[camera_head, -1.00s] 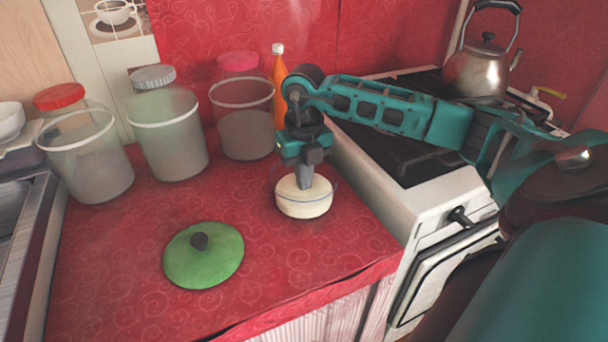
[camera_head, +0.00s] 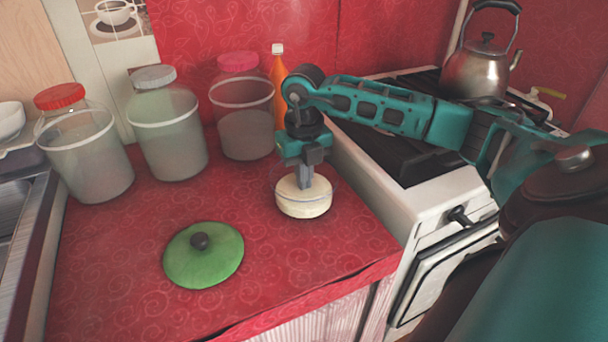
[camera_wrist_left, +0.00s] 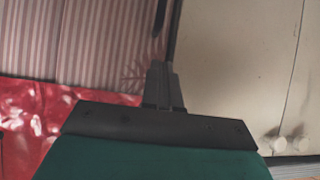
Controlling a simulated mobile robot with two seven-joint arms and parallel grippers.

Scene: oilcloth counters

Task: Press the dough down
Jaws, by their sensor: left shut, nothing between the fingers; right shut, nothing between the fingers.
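The pale, cream dough (camera_head: 303,204) sits in a clear bowl (camera_head: 335,188) on the red oilcloth counter, near the counter's right side. My right gripper (camera_head: 304,184) points straight down over the bowl, shut and empty, with its fingertips at the top of the dough. I cannot tell how firmly they touch it. My left gripper is not in the head view. In the left wrist view its shut, empty fingers (camera_wrist_left: 163,85) point toward a striped curtain and pale cabinet doors, away from the dough.
A green lid (camera_head: 204,262) with a dark knob lies front left of the bowl. Several clear jars (camera_head: 170,140) stand along the back, beside an orange bottle (camera_head: 279,85). A white stove (camera_head: 385,200) with a kettle (camera_head: 478,72) is on the right.

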